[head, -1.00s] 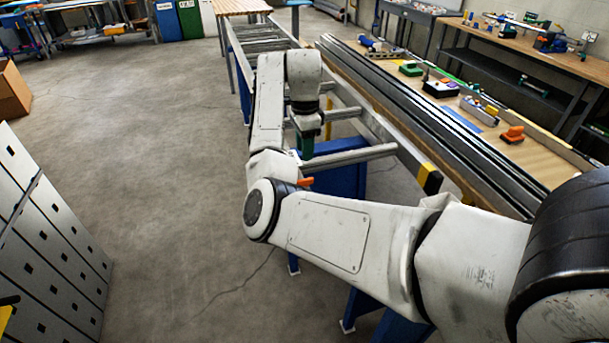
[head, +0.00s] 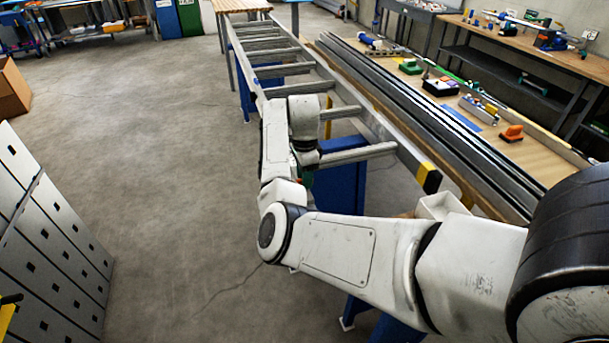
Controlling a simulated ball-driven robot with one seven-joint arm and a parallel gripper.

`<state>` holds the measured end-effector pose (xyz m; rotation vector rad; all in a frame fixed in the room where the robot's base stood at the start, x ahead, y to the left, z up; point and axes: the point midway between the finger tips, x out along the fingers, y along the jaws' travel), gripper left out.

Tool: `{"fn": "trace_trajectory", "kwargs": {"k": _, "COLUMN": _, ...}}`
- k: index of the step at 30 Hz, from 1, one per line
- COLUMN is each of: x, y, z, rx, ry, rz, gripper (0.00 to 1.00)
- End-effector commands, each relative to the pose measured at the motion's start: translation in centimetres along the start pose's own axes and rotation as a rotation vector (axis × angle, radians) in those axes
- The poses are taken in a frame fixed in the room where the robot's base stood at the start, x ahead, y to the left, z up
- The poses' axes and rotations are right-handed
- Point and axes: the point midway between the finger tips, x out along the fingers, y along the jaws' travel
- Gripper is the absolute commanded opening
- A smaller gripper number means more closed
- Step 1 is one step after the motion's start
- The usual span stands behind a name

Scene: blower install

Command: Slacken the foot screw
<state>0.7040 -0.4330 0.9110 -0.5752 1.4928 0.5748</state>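My arm reaches across the front of the head view, and its wrist end hangs beside the near end of a metal roller frame (head: 345,155). A small dark green part (head: 307,178) shows below the wrist, mostly hidden by the arm links. I cannot tell if it belongs to the gripper or is something held. My gripper's fingertips are hidden, so I cannot see whether they are open or shut. I cannot make out any foot screw. The frame stands on blue supports (head: 340,185).
A wooden bench (head: 545,165) with long metal rails (head: 430,120), an orange block (head: 511,133) and several small parts lies right of the frame. A grey cabinet (head: 45,235) stands at the left front. The concrete floor (head: 150,140) between is clear.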

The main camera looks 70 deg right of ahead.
Motion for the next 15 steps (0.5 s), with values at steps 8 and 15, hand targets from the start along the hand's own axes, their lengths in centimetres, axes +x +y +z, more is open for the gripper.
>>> {"fn": "trace_trajectory", "kwargs": {"k": 8, "x": -0.02, "y": 0.01, "z": 0.00, "rx": 0.000, "ry": 0.000, "rz": 0.000, "gripper": 0.18}}
{"fn": "trace_trajectory", "kwargs": {"k": 15, "x": -0.02, "y": 0.01, "z": 0.00, "rx": 0.000, "ry": 0.000, "rz": 0.001, "gripper": 0.00}}
